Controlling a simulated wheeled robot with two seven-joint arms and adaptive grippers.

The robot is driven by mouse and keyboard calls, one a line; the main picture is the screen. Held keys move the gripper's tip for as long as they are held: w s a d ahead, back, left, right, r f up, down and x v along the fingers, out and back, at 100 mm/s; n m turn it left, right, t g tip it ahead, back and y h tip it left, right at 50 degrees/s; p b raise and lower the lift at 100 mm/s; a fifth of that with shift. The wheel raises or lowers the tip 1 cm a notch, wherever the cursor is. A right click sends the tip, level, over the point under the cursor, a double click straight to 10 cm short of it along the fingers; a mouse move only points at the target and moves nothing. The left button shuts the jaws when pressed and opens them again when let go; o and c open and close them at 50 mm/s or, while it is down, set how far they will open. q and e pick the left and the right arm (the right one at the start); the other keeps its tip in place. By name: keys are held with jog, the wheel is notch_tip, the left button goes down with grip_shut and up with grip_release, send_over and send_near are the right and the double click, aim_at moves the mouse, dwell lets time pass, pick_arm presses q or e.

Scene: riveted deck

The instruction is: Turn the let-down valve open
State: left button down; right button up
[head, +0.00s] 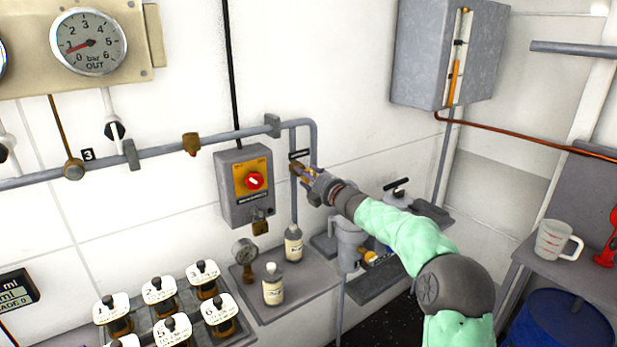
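A small brass valve (296,169) sits on the grey vertical pipe right of the orange-faced switch box, under a small black label plate (299,155). I take it for the let-down valve; its lettering is too small to read. My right gripper (304,171) reaches in from the lower right, its fingertips at the brass valve. The fingers and wrist cover much of the valve and its handle. I cannot tell whether the fingers are closed on it or only beside it. My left gripper is not in view.
The switch box (246,187) with a red knob and padlock hangs left of the pipe. Bottles (273,285) and a small gauge (244,252) stand below on a grey shelf. A grey wall cabinet (447,55) hangs upper right. A pressure gauge (89,41) is upper left.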

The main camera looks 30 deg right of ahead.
jog(key=shift+o, duration=0.5)
jog(key=shift+a, duration=0.1)
jog(key=shift+s, duration=0.35)
jog(key=s+d, duration=0.1)
jog(key=s, duration=1)
jog(key=shift+s, duration=0.15)
jog(key=shift+f, duration=0.1)
